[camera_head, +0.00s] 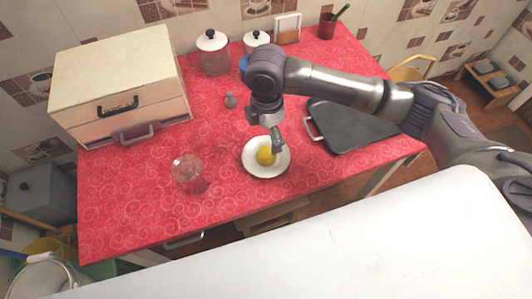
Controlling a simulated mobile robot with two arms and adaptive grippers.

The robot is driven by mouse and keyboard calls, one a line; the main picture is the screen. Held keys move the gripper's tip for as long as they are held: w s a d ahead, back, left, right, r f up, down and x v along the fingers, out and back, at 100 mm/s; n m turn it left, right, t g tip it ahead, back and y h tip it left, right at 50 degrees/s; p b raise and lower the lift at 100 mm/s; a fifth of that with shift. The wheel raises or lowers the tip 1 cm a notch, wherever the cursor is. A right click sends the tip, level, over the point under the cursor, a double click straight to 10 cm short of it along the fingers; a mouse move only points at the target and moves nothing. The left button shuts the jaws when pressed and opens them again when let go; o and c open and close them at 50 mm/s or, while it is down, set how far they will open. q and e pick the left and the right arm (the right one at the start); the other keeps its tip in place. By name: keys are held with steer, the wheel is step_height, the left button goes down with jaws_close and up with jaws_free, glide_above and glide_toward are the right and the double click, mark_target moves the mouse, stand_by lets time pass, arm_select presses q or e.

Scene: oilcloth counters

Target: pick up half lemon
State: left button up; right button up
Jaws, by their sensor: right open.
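The half lemon (265,156) is a small yellow piece lying on a white plate (279,168) on the red counter. My right gripper (277,145) points down just above and to the right of the lemon, over the plate's far right part. It is open. Whether its fingertips touch the lemon cannot be told. My left gripper is not in view.
On the red counter (130,215) stand a glass (187,172), a drawer box (125,85), lidded jars (213,55) and a small grey item (230,100). A dark tray (350,125) lies right of the plate. The front left is clear.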

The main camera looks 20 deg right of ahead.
mark_target(266, 150)
steer(key=f, duration=1)
steer(key=shift+w+a+f+p, duration=0.1)
steer(key=shift+w+f+p, duration=0.05)
steer(key=shift+w+p, duration=0.15)
steer(key=c, duration=1.2)
steer(key=shift+c, duration=0.2)
steer(key=shift+r, duration=0.5)
steer(key=r, duration=0.1)
steer(key=d+r, duration=0.1)
steer(key=r, duration=0.1)
steer(key=shift+s+r, duration=0.2)
steer(key=shift+r, duration=0.1)
steer(key=s+d+r+b, duration=0.1)
steer(key=s+d+r, duration=0.4)
steer(key=d, duration=0.4)
steer(key=shift+s+r, duration=0.25)
steer(key=shift+r, duration=0.5)
steer(key=shift+d, duration=0.1)
